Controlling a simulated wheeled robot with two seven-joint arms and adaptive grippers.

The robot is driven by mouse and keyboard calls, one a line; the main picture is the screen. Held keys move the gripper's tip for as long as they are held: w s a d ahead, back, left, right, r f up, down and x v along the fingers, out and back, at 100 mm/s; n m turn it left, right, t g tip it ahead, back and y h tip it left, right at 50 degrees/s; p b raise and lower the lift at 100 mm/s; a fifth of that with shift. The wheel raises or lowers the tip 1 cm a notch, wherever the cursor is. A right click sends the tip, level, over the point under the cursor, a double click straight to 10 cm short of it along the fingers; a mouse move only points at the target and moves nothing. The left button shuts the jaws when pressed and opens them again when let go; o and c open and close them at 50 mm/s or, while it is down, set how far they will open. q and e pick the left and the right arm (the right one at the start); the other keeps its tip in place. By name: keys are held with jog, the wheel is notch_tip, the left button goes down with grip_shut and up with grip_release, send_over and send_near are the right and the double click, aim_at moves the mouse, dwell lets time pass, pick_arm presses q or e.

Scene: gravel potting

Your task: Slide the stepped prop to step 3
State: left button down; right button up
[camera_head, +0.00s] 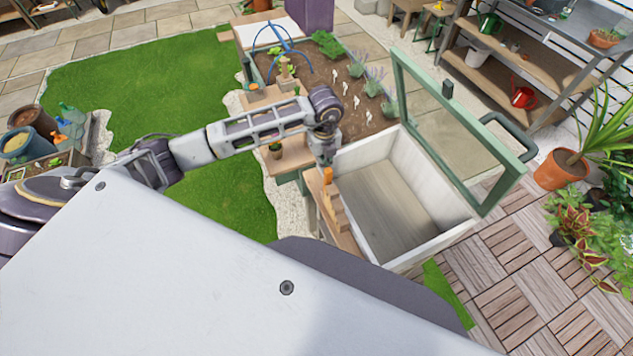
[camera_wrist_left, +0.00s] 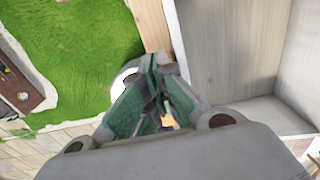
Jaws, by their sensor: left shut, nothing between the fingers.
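The stepped prop (camera_head: 336,208) is a light wooden piece with step-like notches and an orange top. It stands on a wooden ledge (camera_head: 340,236) along the left side of the white box. The box's green-framed glazed lid (camera_head: 455,125) stands raised and tilted, apart from the prop. My left gripper (camera_head: 326,160) points down just above the prop's orange end. In the left wrist view its green-padded fingers (camera_wrist_left: 160,65) are together with nothing between them. A bit of orange (camera_wrist_left: 168,121) shows behind them, and the rest of the prop is hidden there. My right gripper is not in view.
The open white box (camera_head: 350,160) has an empty wooden floor. A planting bed (camera_head: 355,115) with plants and white markers lies behind it. A large terracotta pot (camera_head: 558,170) stands at the right.

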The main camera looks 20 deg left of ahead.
aim_at(328, 170)
pick_arm(q)
jog(key=shift+s+d+p, duration=0.4)
jog(key=shift+s+d, duration=0.95)
jog(key=shift+d, duration=0.2)
dwell(0.4)
jog(key=shift+w+a, duration=0.1)
jog(key=shift+a, duration=0.05)
jog(key=shift+w+a+b, duration=0.3)
jog(key=shift+w+a, duration=0.2)
jog(key=shift+a, duration=0.05)
jog(key=shift+w+a, duration=0.1)
jog(key=shift+r, duration=0.15)
dwell(0.4)
notch_tip(328, 170, up, 8)
jog(key=p, duration=0.5)
dwell(0.8)
dwell(0.6)
